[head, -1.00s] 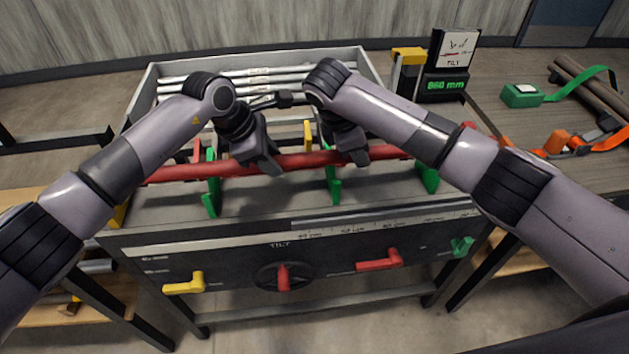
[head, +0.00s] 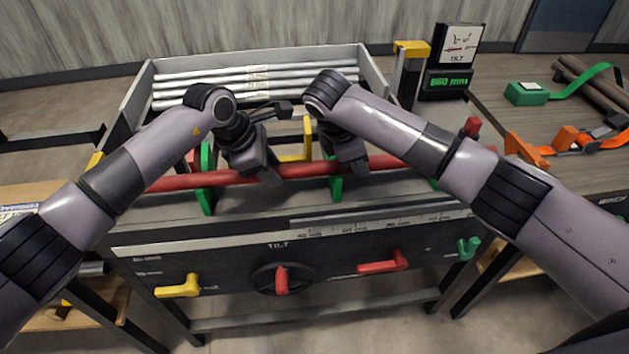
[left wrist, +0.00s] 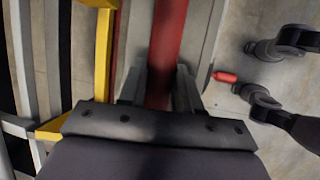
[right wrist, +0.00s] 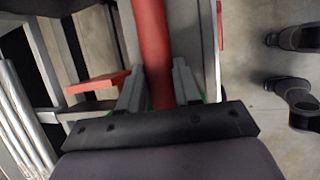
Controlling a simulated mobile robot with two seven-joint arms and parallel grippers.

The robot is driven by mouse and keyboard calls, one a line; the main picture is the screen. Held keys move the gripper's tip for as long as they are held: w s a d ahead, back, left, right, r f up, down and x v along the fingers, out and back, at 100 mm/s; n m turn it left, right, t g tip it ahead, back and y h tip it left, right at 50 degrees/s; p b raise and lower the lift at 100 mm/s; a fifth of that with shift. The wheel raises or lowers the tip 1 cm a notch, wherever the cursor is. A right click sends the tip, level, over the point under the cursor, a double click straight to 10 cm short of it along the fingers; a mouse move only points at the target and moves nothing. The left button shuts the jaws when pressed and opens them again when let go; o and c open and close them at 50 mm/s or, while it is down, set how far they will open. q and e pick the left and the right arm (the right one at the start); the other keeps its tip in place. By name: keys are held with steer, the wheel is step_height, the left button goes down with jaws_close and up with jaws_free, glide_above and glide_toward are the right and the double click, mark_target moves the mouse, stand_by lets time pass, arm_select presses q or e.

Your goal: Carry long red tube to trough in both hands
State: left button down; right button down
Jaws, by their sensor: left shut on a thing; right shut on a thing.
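The long red tube (head: 225,178) lies level across the grey bench in the head view, in line with the green supports (head: 336,186). Whether it rests on them or is just above them I cannot tell. My left gripper (head: 270,176) is shut on the tube left of its middle; the tube also runs between the fingers in the left wrist view (left wrist: 167,50). My right gripper (head: 358,166) is shut on it farther right, and the right wrist view (right wrist: 152,50) shows it between the fingers. My right forearm hides part of the tube's right side. The trough (head: 368,72) behind holds several white tubes.
The bench front carries a yellow lever (head: 178,287), a red knob (head: 282,280), a red lever (head: 383,262) and a green lever (head: 468,248). A tilt display (head: 448,82) stands at the back right. Orange and green straps lie on the right table (head: 490,110).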

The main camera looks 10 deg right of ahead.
arm_select(q)
steer(key=c, duration=0.8)
jaws_free()
steer(key=shift+f, duration=0.1)
arm_select(e)
steer(key=c, duration=0.8)
jaws_free()
steer(key=shift+f, duration=0.1)
arm_select(q)
steer(key=v, duration=1.2)
arm_select(e)
steer(key=v, duration=1.2)
